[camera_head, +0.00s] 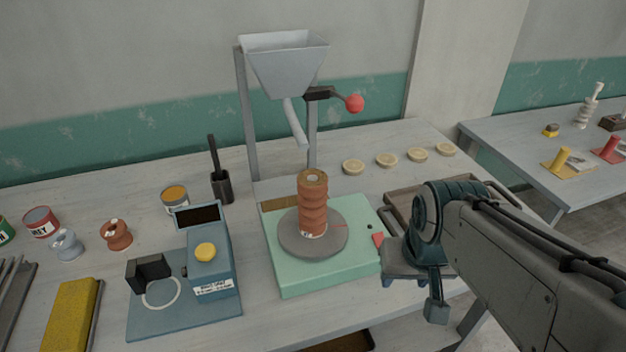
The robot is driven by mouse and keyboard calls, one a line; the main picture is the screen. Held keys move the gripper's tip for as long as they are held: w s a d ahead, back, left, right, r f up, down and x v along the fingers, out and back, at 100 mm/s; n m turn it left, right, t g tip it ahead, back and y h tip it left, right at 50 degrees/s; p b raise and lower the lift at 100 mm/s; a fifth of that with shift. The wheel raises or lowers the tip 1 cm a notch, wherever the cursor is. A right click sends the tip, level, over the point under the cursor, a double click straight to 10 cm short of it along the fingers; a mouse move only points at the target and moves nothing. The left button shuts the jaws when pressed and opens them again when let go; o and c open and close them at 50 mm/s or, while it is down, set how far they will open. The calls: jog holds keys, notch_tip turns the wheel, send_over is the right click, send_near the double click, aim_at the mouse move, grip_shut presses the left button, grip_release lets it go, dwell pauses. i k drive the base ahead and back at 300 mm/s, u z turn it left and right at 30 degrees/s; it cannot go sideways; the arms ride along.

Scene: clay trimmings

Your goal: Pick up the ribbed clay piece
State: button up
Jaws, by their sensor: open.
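The ribbed clay piece (313,204) is a reddish-brown upright cylinder with stacked bulging rings. It stands on a round grey wheel (290,243) on top of a pale green base (300,284). A small white label shows near its foot. My gripper (414,276) is to the right of the green base, apart from the clay piece and near the table's right side. It is open, and nothing shows between its fingers. My arm hides part of the area behind it.
A grey hopper (285,68) with a spout and a red-knobbed lever (354,103) stands behind the wheel. A blue device (210,262) with a yellow button is on the left. A brown tray (402,203) lies behind my gripper. Several pale discs (387,160) lie at the back.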

aim_at(312, 183)
jog(key=z, duration=1.6)
jog(key=k, duration=0.9)
jog(key=u, duration=1.05)
jog(key=i, duration=0.5)
